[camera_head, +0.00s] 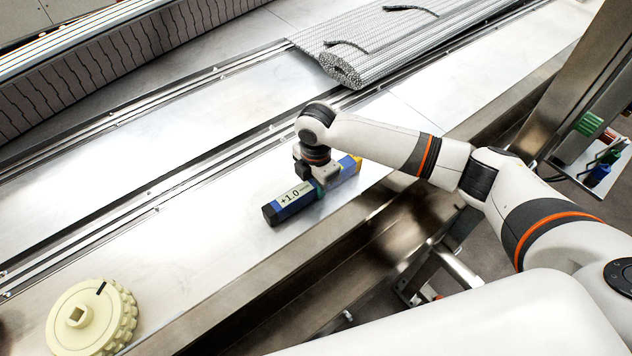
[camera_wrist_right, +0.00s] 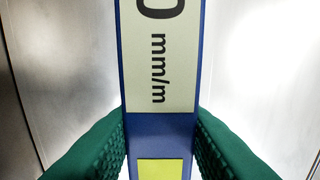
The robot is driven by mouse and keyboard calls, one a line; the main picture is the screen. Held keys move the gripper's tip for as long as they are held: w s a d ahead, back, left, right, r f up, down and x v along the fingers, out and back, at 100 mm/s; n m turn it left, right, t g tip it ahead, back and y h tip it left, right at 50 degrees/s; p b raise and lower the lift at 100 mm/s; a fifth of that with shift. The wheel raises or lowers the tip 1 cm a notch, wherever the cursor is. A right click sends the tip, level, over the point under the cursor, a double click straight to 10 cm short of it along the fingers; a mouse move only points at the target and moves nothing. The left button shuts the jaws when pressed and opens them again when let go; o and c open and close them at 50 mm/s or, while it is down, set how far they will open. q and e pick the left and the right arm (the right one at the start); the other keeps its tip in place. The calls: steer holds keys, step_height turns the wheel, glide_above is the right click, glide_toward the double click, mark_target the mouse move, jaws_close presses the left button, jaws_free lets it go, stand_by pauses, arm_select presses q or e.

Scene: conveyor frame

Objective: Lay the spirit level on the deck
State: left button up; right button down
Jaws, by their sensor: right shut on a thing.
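The spirit level (camera_head: 287,203) is a blue bar with a pale label reading "+1.0" and a yellow end. It lies along or just over the metal deck (camera_head: 215,225), near its front edge; I cannot tell if it touches. My right gripper (camera_head: 322,182) is shut on the level near its middle, from above. In the right wrist view the level (camera_wrist_right: 160,125) runs between the two green finger pads (camera_wrist_right: 160,150), with "mm/m" on its label. My left gripper is not in view.
A cream toothed wheel (camera_head: 88,318) sits on the deck at the lower left. A grey rolled mesh belt (camera_head: 375,45) with dark strips lies at the back. Rails (camera_head: 150,200) run along the deck. Bare deck lies left of the level. Coloured items (camera_head: 598,160) sit in a holder at right.

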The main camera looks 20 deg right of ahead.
steer(key=shift+f, duration=0.1)
steer(key=c, duration=1.1)
jaws_free()
steer(key=shift+o, duration=0.2)
step_height(320, 180, up, 12)
